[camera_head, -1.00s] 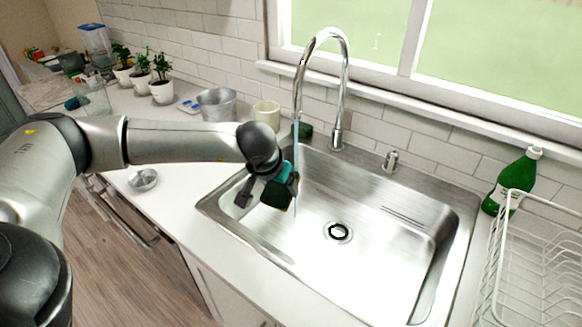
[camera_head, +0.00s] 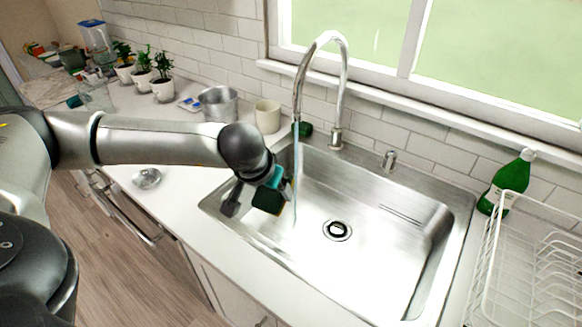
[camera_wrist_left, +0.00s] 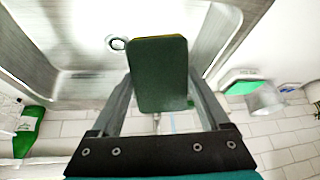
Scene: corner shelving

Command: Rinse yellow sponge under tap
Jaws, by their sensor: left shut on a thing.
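My left gripper (camera_head: 256,194) is shut on the sponge (camera_head: 268,201), over the left part of the sink (camera_head: 372,247). The sponge shows its dark green face in the left wrist view (camera_wrist_left: 160,78), between the two fingers, with a thin yellow edge at its top. The curved tap (camera_head: 343,85) stands behind the sink. A thin stream of water (camera_head: 295,190) falls from its spout. In the head view the stream passes just right of the sponge; I cannot tell whether they touch. My right gripper is not in view.
A green bottle (camera_head: 505,183) and a white dish rack (camera_head: 525,262) stand right of the sink. A metal pot (camera_head: 218,104), a cream cup (camera_head: 267,116) and potted plants (camera_head: 162,83) stand on the counter left of the tap. The right part of the sink is clear.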

